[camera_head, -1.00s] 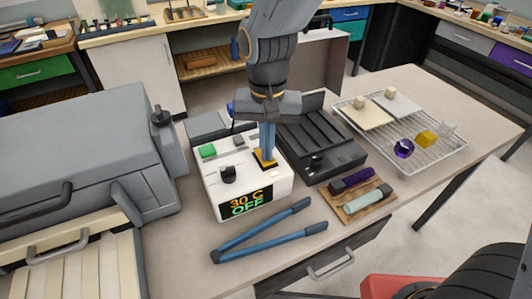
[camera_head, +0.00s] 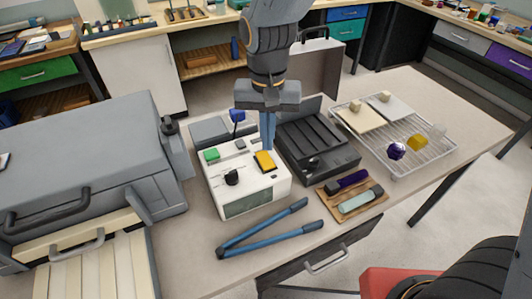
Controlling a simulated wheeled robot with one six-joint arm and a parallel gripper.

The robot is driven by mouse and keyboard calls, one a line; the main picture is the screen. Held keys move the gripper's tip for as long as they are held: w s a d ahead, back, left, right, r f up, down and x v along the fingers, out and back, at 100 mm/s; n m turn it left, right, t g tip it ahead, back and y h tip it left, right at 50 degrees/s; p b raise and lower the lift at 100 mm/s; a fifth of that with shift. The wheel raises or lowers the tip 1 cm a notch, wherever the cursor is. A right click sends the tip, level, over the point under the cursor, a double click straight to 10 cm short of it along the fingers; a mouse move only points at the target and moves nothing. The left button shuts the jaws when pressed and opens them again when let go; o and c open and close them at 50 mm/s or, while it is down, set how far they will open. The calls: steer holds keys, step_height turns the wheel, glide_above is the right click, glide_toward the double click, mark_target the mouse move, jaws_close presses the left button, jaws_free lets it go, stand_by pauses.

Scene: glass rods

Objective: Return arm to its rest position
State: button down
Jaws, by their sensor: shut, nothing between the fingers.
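My gripper (camera_head: 268,146) points down with its blue fingers together and empty. Its tips are just above or behind the yellow rocker switch (camera_head: 265,161) on the white control box (camera_head: 243,182); I cannot tell whether they touch it. The box's front display (camera_head: 248,201) is blank. The box also has a green button (camera_head: 211,155) and a black knob (camera_head: 231,177). My arm reaches down from the top of the view.
A dark ridged hotplate-like unit (camera_head: 318,148) is close right of my gripper. A grey kiln-like box (camera_head: 85,160) fills the left. Blue tongs (camera_head: 265,230) lie in front. A wire rack (camera_head: 432,150) holds blocks and coloured pieces at right.

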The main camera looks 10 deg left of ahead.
steer(key=shift+r+p, duration=0.6)
steer(key=shift+r, duration=0.3)
steer(key=s+d+f+b, duration=0.1)
steer(key=d+f+b, duration=0.2)
steer(key=d, duration=0.9)
steer(key=s+d+f+t+b, duration=0.1)
steer(key=d+f+b, duration=0.2)
steer(key=d, duration=0.9)
steer(key=shift+s+d+f, duration=0.15)
steer(key=shift+s+d, duration=0.05)
steer(key=shift+s, duration=0.15)
